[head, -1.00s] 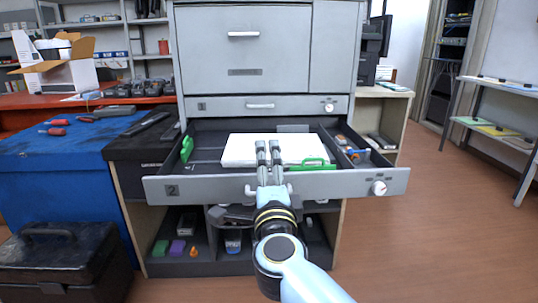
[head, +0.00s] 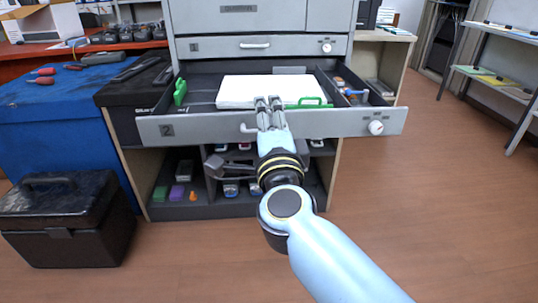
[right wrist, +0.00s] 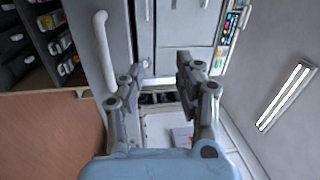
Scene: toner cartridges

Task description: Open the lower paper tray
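The lower paper tray (head: 340,124), with a grey front marked 2, is pulled out of the printer. A white paper stack (head: 245,92) and green guides (head: 310,102) show inside it. My right gripper (head: 269,103) is at the middle of the tray front, its fingertips over the paper. In the right wrist view the fingers of this gripper (right wrist: 162,72) are apart with nothing gripped between them. A pale bar handle (right wrist: 103,50) shows left of the fingers, outside them. In the head view my arm partly hides the tray handle (head: 247,129). My left gripper is not in view.
The upper tray (head: 290,46), marked 1, is shut. A blue-covered table (head: 60,125) and a black toolbox (head: 68,220) stand at the left. Small items sit on the shelf below the tray. The floor (head: 440,200) at the right is clear.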

